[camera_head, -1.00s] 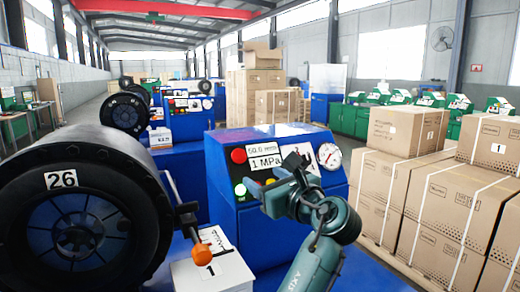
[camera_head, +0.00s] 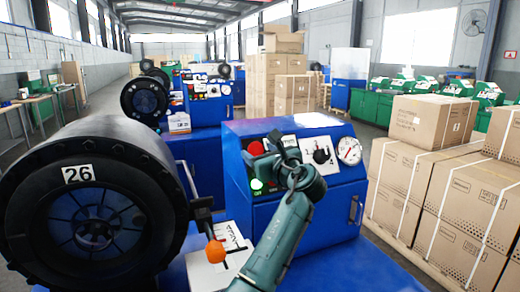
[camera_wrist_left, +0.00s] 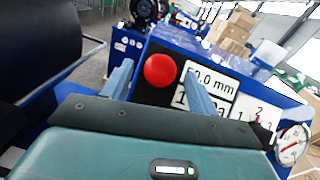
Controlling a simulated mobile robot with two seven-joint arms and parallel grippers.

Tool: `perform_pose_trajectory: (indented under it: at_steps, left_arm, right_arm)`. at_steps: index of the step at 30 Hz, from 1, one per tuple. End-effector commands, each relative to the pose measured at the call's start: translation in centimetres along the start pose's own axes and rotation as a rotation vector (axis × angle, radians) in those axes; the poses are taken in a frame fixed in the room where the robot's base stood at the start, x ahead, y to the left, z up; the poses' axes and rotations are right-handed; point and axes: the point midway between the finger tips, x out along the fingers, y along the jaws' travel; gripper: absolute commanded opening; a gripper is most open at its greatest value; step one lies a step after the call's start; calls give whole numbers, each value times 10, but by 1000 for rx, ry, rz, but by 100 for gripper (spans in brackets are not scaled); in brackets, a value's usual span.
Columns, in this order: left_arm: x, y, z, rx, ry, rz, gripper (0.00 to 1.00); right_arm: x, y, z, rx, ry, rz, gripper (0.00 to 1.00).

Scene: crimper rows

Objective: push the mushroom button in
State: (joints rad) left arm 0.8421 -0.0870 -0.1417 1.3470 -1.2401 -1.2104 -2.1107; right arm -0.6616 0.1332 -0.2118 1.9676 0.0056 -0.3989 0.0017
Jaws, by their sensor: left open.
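The red mushroom button (camera_head: 256,147) is on the black panel of the blue control cabinet (camera_head: 300,208). In the head view my left gripper (camera_head: 262,162) is in front of the panel and partly covers the button's lower side. In the left wrist view the round red button (camera_wrist_left: 161,70) shows whole between the two grey-blue fingers of my left gripper (camera_wrist_left: 158,72). The fingers are open, with nothing held between them. I cannot tell how far the fingertips are from the button. My right gripper is not in view.
A pressure gauge (camera_head: 349,150) is at the panel's right. An orange-knobbed lever (camera_head: 215,251) and a black crimper head (camera_head: 85,200) marked 26 stand at left. Stacked cartons (camera_head: 462,205) are at right.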

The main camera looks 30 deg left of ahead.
Motion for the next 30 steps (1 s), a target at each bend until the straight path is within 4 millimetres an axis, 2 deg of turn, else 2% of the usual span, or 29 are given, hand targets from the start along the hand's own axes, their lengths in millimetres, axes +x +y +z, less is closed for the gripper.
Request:
perform_pose_trajectory:
  at_steps: [4, 12, 30]
  left_arm:
    - [7, 0, 0, -2, 1, 1, 59]
    - [8, 0, 0, -2, 1, 0, 58]
    - [7, 0, 0, -1, 1, 0, 9]
  right_arm:
    - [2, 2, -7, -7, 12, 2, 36]
    - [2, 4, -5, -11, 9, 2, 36]
    - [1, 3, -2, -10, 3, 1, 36]
